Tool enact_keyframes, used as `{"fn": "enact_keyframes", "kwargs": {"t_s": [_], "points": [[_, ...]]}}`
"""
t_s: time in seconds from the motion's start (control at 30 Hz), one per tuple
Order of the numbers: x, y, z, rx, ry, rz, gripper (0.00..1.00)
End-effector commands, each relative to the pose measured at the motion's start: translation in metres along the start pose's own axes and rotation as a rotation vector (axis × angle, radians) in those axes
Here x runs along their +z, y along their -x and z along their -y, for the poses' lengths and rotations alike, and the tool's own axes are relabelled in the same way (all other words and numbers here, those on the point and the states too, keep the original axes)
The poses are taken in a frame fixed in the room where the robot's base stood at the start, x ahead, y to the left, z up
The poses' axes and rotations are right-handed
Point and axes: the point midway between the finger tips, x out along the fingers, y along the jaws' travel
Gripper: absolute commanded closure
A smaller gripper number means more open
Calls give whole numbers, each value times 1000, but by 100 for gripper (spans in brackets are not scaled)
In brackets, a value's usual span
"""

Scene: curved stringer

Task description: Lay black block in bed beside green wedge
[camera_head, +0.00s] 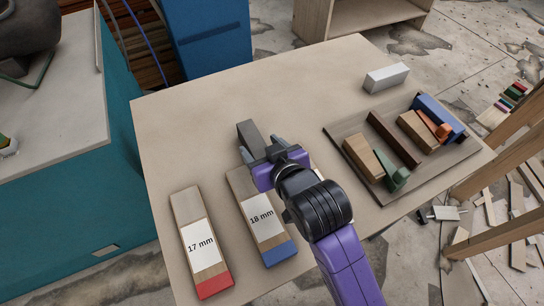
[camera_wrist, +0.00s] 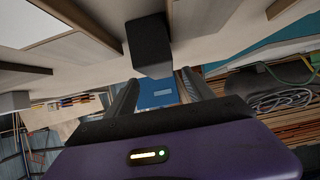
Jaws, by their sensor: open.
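The black block (camera_head: 249,133) is a dark grey-black piece at the far end of the 18 mm board. Whether it rests on that board or on the table is hidden. My gripper (camera_head: 260,147) is open just in front of it. In the wrist view the black block (camera_wrist: 148,44) shows ahead of my open fingers, with its end near the gap between them and nothing gripped. The green wedge (camera_head: 394,176) sits at the near left part of the dark wooden bed (camera_head: 425,173), beside a tan block (camera_head: 363,157).
The bed also holds a dark brown strip (camera_head: 394,138), a second tan block (camera_head: 416,130), an orange piece (camera_head: 435,124) and a blue block (camera_head: 439,116). A white block (camera_head: 386,78) stands behind. Boards marked 17 mm (camera_head: 185,207) and 18 mm (camera_head: 279,250) lie in front.

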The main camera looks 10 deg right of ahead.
Motion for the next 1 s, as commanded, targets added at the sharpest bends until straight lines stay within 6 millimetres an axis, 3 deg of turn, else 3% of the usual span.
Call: {"fn": "enact_keyframes", "kwargs": {"t_s": [0.2,0.4,0.8,0.87,1.0], "points": [[1,45,0,0,0,0,38],[0,70,0,-1,-1,-1,38],[2,78,0,1,0,1,38],[6,79,-3,5,0,0,38],[35,90,-19,28,4,-12,38]]}}
